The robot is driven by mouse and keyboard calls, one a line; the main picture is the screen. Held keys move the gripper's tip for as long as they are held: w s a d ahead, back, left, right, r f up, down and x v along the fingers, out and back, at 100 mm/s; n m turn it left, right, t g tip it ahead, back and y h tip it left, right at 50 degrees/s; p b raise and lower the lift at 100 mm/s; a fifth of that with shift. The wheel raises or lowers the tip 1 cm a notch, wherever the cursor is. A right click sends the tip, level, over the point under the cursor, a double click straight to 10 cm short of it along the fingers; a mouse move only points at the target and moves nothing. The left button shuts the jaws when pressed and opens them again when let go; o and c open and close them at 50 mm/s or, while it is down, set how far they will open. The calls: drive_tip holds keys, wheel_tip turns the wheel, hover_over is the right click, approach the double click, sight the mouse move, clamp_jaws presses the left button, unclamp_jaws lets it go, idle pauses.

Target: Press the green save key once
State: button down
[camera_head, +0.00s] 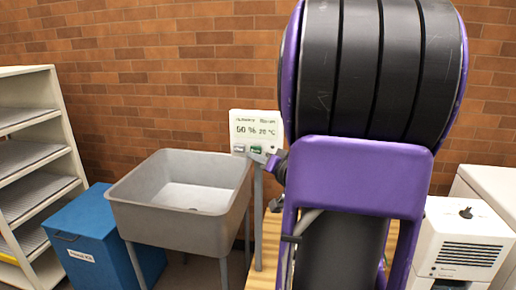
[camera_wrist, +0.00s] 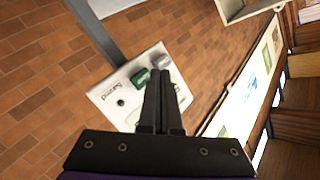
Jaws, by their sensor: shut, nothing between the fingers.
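The green save key (camera_head: 256,149) is on the lower front of a white display panel (camera_head: 272,127), which reads about 50 % and 20 °C. A pale grey key (camera_head: 239,148) sits to its left. In the wrist view, the green key (camera_wrist: 140,77) lies just left of my fingertips, and the grey key (camera_wrist: 160,61) is just beyond them. My gripper (camera_wrist: 161,74) is shut and empty, with its tips over the panel (camera_wrist: 107,101). In the head view, my gripper (camera_head: 273,162) is just below and right of the green key. I cannot tell whether it touches the panel.
The panel stands on a grey post (camera_head: 258,215). A grey sink (camera_head: 125,196) is left of it, with a blue box (camera_head: 85,260) and white shelves (camera_head: 60,130) further left. A white machine (camera_head: 465,235) stands at right. A brick wall is behind.

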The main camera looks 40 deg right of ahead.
drive_tip(key=shift+w+d, duration=0.4)
drive_tip(key=shift+d, duration=0.05)
idle(1.8)
drive_tip(key=shift+w+d+p, duration=0.3)
drive_tip(key=shift+p, duration=0.05)
drive_tip(key=shift+w+d, duration=0.3)
drive_tip(key=shift+d, duration=0.05)
idle(0.7)
drive_tip(key=shift+p, duration=0.3)
drive_tip(key=shift+s+a, duration=0.6)
drive_tip(key=shift+a, duration=0.1)
